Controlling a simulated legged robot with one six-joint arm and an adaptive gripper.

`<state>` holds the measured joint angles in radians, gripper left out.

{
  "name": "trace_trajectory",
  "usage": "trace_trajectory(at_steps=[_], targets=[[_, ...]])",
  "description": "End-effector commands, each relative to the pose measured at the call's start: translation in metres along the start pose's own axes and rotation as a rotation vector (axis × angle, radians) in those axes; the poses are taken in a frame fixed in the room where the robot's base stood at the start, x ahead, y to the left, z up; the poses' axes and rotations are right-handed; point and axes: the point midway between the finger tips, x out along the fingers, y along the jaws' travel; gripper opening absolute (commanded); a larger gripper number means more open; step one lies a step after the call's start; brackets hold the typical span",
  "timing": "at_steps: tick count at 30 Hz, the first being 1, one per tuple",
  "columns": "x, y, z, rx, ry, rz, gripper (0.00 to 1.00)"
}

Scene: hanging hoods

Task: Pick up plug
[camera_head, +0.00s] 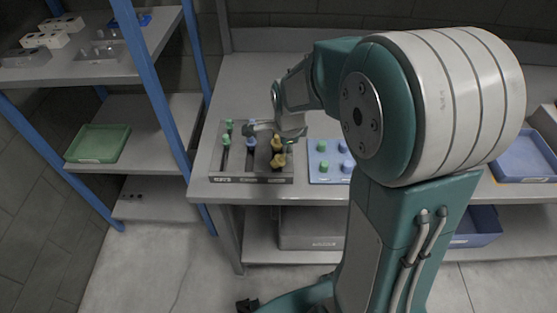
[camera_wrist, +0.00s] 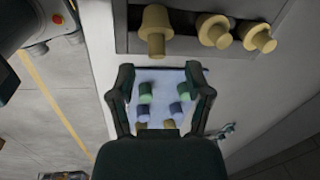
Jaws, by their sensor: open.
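Green, blue and yellow plugs stand in the slots of a grey rack (camera_head: 262,179) on the table in the head view. They include a green plug (camera_head: 226,141), a blue plug (camera_head: 251,141) and a yellow plug (camera_head: 278,161). My gripper (camera_head: 262,128) is above the rack, near the blue and yellow plugs. In the wrist view my gripper (camera_wrist: 160,70) is open, with nothing held between its fingers. Three yellow plugs, one of them a large yellow plug (camera_wrist: 155,28), lie beyond the fingertips there. Which plug is meant cannot be told.
A blue tray (camera_head: 316,177) with green and blue plugs sits right of the rack, partly behind my arm. A blue-posted shelf with a green tray (camera_head: 97,143) stands left. The table behind the rack is clear.

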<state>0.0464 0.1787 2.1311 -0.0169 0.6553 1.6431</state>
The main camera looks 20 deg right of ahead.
Motion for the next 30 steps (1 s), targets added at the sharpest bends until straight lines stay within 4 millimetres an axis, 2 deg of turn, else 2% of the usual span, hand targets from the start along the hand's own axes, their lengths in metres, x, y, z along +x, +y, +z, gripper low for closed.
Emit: trace_trajectory(at_steps=[1,6,15,16,17,18,20,30], targets=[[0.01,0.003,0.0,0.0,0.001,0.006,0.65],[0.033,0.003,-0.001,-0.001,0.0,0.004,0.65],[0.039,0.003,-0.001,-0.001,0.0,0.001,0.65],[0.039,0.003,-0.001,-0.001,0.0,0.001,0.56],[0.039,0.003,-0.001,-0.001,0.0,0.001,0.42],[0.039,0.003,-0.001,-0.001,0.0,0.0,0.24],[0.039,0.003,-0.001,-0.001,0.0,0.0,0.0],[0.039,0.003,-0.001,-0.001,0.0,0.001,0.0]])
